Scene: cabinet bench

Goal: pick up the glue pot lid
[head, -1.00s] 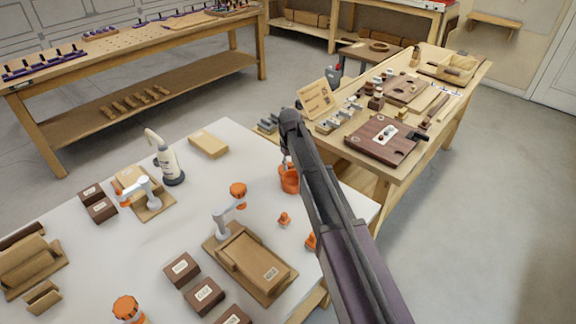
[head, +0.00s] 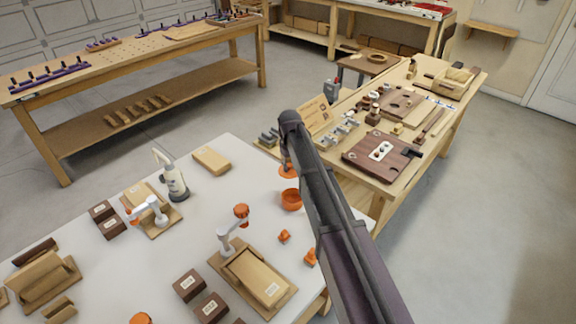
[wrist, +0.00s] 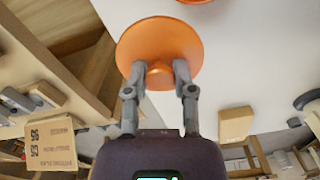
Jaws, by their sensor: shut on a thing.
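The glue pot lid (wrist: 160,42) is an orange disc with a small knob. My gripper (wrist: 160,72) is shut on the knob in the wrist view, and the disc spreads out beyond the fingertips. In the head view the lid (head: 287,171) hangs below my gripper (head: 287,164), partly hidden by my arm. The orange glue pot (head: 291,200) stands open on the white table, just below and apart from the lid. A sliver of orange at the top edge of the wrist view appears to be the pot (wrist: 196,1).
A wooden bench (head: 400,130) crowded with parts and boards stands at the back right, close beyond my gripper.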

